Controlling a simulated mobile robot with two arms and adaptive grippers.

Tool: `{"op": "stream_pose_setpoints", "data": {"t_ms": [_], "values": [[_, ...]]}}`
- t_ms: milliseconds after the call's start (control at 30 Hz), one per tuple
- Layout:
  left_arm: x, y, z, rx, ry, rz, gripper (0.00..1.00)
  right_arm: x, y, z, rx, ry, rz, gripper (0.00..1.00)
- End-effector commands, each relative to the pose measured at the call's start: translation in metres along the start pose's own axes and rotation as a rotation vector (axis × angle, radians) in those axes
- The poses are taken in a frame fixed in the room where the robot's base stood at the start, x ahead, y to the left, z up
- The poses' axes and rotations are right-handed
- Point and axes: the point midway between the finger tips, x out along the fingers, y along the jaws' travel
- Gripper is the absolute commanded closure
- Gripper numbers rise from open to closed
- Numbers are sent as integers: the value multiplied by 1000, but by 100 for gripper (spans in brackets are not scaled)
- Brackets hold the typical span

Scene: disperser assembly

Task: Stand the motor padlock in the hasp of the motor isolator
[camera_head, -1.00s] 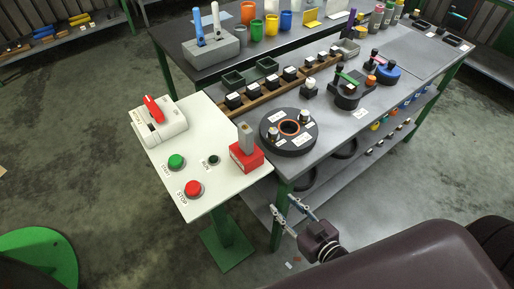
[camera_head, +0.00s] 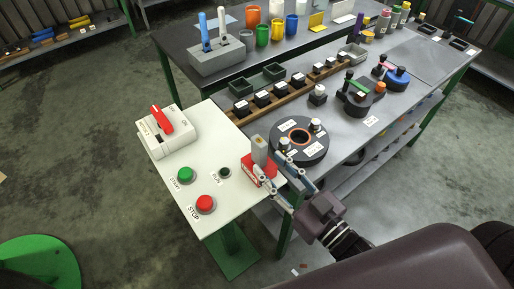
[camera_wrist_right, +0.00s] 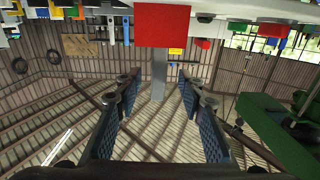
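The motor padlock appears to be the red block with a tall grey upright part (camera_head: 259,151), standing at the right edge of the white panel. In the right wrist view its red body (camera_wrist_right: 163,25) is at the top and its grey part runs down between the fingers. The motor isolator (camera_head: 170,142) is a white box with a red handle at the panel's far left; its hasp is too small to make out clearly. My right gripper (camera_head: 272,163) is open at the padlock's near right side, a finger to each side. I cannot tell whether it touches. My left gripper is out of view.
Green START (camera_head: 185,174) and red STOP (camera_head: 204,203) buttons and a small dark-green lamp (camera_head: 224,173) stand up from the white panel (camera_head: 220,130). A dark round fixture (camera_head: 302,155) with pegs sits close right of the padlock on the grey bench.

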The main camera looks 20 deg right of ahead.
Motion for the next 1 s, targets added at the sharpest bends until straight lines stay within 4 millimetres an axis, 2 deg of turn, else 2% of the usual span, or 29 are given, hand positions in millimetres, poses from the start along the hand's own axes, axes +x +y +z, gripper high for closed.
{"op": "stream_pose_setpoints", "data": {"t_ms": [100, 233, 500, 833, 1000], "values": [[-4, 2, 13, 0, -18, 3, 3, 7, 0, -1, 1, -1, 0, 64], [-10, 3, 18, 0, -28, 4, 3, 18, 1, -3, 0, 1, 1, 64], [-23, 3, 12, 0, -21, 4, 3, 52, 2, -1, 1, -1, 1, 64], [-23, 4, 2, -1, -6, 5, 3, 57, 2, 2, 1, -2, 0, 64], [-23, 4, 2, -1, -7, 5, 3, 57, 2, 2, 1, -2, 0, 81]]}}
